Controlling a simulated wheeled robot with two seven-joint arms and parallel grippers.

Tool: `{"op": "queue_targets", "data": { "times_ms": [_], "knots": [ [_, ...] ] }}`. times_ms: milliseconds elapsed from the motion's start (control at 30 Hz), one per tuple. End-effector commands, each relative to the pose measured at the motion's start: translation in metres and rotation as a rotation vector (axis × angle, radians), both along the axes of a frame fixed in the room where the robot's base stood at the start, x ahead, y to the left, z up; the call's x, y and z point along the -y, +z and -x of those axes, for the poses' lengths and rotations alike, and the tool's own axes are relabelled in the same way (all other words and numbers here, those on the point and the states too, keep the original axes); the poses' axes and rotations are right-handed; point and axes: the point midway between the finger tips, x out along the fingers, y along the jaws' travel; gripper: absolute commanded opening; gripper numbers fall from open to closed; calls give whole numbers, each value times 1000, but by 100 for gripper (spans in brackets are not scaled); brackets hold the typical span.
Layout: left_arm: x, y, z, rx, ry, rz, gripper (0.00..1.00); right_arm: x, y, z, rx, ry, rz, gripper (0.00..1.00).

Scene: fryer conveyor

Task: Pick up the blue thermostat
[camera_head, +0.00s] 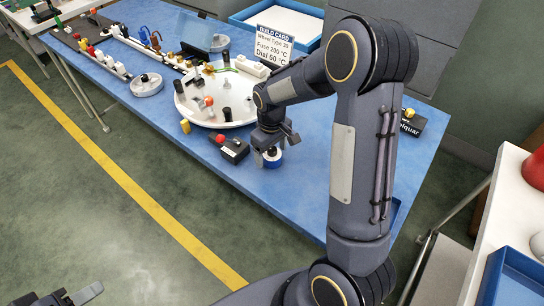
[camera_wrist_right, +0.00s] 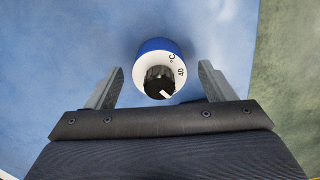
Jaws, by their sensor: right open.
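The blue thermostat (camera_wrist_right: 148,48) has a blue body, a white dial face marked "°C" and "40", and a black knob with a white pointer. It stands on the blue table, and in the head view it shows (camera_head: 272,163) just below my right gripper (camera_head: 270,150). In the right wrist view my right gripper (camera_wrist_right: 160,85) is open, with one finger on each side of the thermostat. Gaps show between the fingers and the thermostat. My left gripper (camera_head: 62,299) shows only partly at the bottom left edge of the head view, away from the table.
A black box with a red button (camera_head: 234,150) stands just left of the thermostat, with a small yellow piece (camera_head: 185,126) beyond it. A round white tray (camera_head: 190,108) with several parts lies behind. A build card (camera_head: 274,45) reads "Dial 60 °C". The table's front right is clear.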

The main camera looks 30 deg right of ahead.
Motion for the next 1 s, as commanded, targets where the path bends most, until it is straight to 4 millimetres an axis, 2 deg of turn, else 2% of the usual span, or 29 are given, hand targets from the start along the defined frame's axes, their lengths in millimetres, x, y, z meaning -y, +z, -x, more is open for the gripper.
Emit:
{"op": "queue_targets", "data": {
  "times_ms": [100,300,700,1000],
  "knots": [
    [0,0,0,0,0,0,47,0,-6,0,0,-1,0,76],
    [0,0,0,0,0,0,47,0,-6,0,1,-1,0,76],
    [0,0,0,0,0,0,47,0,-6,0,1,-1,0,26],
    [0,0,0,0,0,0,47,0,-3,0,2,0,0,26]
  ]
}}
